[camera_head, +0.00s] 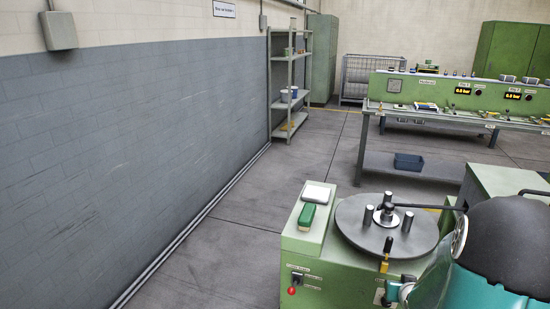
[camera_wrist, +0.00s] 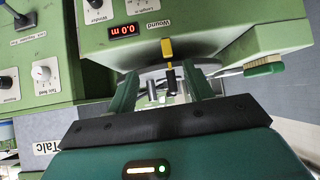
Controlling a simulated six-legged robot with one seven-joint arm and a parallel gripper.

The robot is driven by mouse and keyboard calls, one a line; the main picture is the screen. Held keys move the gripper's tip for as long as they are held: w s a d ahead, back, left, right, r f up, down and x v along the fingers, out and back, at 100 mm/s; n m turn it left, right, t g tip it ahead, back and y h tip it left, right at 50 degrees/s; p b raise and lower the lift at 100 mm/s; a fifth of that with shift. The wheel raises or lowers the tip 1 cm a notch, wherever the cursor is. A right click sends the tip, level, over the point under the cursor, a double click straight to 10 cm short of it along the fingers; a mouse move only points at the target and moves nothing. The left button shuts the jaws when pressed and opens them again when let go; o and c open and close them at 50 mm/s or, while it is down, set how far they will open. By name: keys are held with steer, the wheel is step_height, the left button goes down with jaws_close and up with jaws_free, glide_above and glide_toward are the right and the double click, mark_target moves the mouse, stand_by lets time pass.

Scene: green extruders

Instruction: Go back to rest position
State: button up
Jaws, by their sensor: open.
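My gripper (camera_wrist: 163,82) is open in the wrist view, its two green fingers spread apart. Between and beyond them I see the dark upright pins (camera_wrist: 171,80) and a yellow piece (camera_wrist: 167,48) of the winder; nothing appears held. In the head view, my dark and teal arm fills the lower right corner, and my gripper cannot be made out there. The green winder machine (camera_head: 313,250) stands at lower centre with a round grey disc (camera_head: 358,215) on top, carrying several upright pins (camera_head: 389,245).
A green-handled brush (camera_head: 307,216) and a white box (camera_head: 316,194) lie on the winder's left top. A red knob (camera_head: 292,291) is on its front. A green control bench (camera_head: 440,92) stands behind. The floor (camera_head: 230,235) between the winder and the left wall is clear.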

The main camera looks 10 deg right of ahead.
steer(key=s+a+r+n+g+y, duration=0.1)
steer(key=s+a+r+n+g, duration=0.1)
steer(key=a+r, duration=1.35)
steer(key=s+a+r+n+y, duration=0.1)
steer(key=s+a+r, duration=0.2)
steer(key=s+a, duration=0.4)
steer(key=s+a+r+n+g+y, duration=0.1)
steer(key=s+a+r+n+y, duration=0.1)
steer(key=s+a+r, duration=0.2)
steer(key=s+a, duration=0.3)
steer(key=a, duration=0.2)
steer(key=shift+s+a+g, duration=0.15)
steer(key=shift+s+g, duration=0.15)
steer(key=c, duration=0.3)
